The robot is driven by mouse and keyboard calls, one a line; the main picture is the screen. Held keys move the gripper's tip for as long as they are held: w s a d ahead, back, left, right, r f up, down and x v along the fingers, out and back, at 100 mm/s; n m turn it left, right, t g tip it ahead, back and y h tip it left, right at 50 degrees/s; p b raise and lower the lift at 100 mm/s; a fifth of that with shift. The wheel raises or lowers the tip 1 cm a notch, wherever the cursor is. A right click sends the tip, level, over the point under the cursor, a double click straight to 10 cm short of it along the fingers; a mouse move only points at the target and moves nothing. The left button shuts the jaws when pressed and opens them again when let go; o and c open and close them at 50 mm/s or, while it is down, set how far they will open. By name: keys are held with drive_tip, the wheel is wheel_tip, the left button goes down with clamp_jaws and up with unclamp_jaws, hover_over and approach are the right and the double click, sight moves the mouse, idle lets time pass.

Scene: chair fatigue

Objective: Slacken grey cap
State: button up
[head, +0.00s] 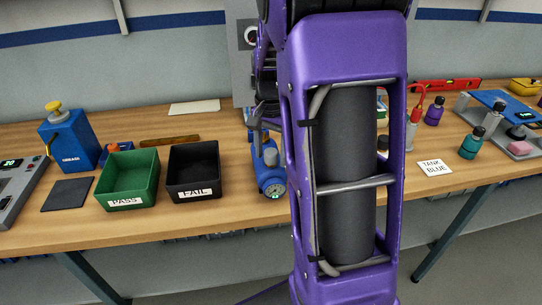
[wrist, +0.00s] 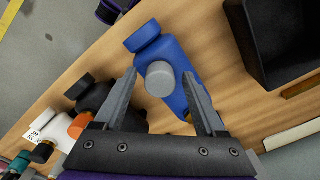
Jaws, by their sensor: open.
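The grey cap (wrist: 159,78) is a round, smooth knob on a blue device (wrist: 172,60) in the wrist view. The blue device also shows in the head view (head: 270,178), standing on the bench with a round gauge at its front, partly covered by my arm. My gripper (wrist: 159,75) is open, with one fingertip on each side of the cap in the picture. Gaps show between both fingers and the cap. I cannot tell whether the tips reach down to its height.
A black FAIL bin (head: 194,190) and a green PASS bin (head: 130,202) stand left of the blue device. A TANK BLUE card (head: 434,167) lies at right.

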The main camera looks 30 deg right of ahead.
drive_tip(key=shift+c, duration=0.3)
clamp_jaws()
drive_tip(key=n, duration=0.4)
drive_tip(key=n, duration=0.4)
idle(0.4)
drive_tip(key=shift+n, duration=2)
